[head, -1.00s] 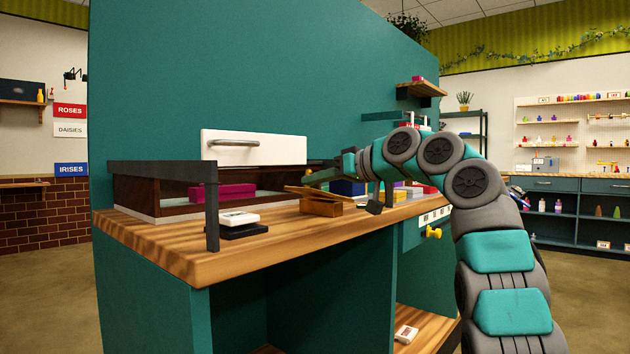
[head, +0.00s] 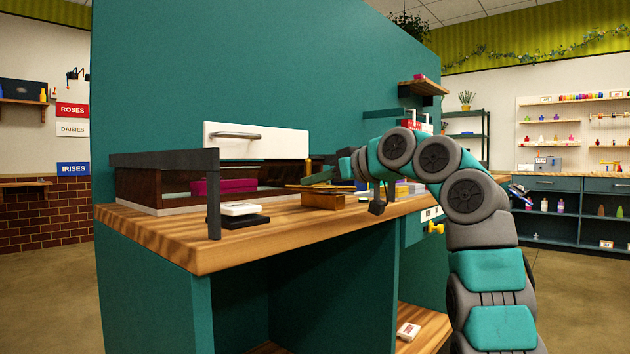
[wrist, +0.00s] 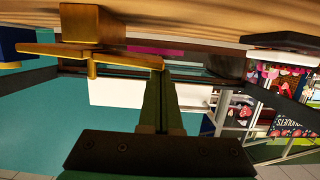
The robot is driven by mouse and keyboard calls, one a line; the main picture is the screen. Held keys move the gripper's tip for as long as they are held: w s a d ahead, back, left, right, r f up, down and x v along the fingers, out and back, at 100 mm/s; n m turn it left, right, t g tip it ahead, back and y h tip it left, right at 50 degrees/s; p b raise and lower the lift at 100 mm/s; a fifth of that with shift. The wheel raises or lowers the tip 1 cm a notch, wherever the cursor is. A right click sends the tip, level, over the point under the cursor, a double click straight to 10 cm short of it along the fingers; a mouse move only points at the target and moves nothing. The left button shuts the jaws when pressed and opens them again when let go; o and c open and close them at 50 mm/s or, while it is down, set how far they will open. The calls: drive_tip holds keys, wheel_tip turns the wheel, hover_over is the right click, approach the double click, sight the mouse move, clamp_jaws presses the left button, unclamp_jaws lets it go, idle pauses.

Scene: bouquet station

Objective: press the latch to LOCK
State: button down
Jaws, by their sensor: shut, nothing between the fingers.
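A brass-coloured lever (head: 300,187), which I take to be the latch, lies across the top of a wooden block (head: 322,201) on the bench. The lever also shows in the upside-down wrist view (wrist: 115,55), with a short stub on its middle. In the wrist view my fingertips (wrist: 163,72) are at one end of the lever. I cannot tell whether they touch it. No LOCK mark is legible.
A dark-framed case with a white handled panel (head: 255,141) stands behind and left, a magenta box (head: 210,187) inside. A white item (head: 240,209) on a black pad lies at the front. Small boxes (head: 402,189) crowd the bench right of the block.

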drive_tip(key=shift+s+a+f+n+b, duration=0.15)
drive_tip(key=shift+f+n+b, duration=0.2)
drive_tip(key=shift+f+n, duration=0.4)
drive_tip(key=shift+f, duration=0.3)
drive_tip(key=shift+b, duration=0.3)
